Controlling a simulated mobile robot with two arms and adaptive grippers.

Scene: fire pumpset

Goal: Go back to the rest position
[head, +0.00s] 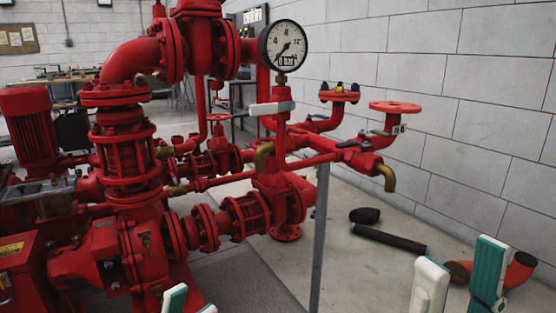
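My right gripper (458,270) is at the bottom right, with one white finger and one teal-and-white finger. The fingers stand upright and apart, with nothing held between them. My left gripper (191,302) shows only its fingertips at the bottom edge, in front of the red pump base. Its tips are apart, and the rest of it is out of view.
The red pumpset (130,170) fills the left and centre, with a pressure gauge (283,45) on top. A grey post (319,240) stands in the middle.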

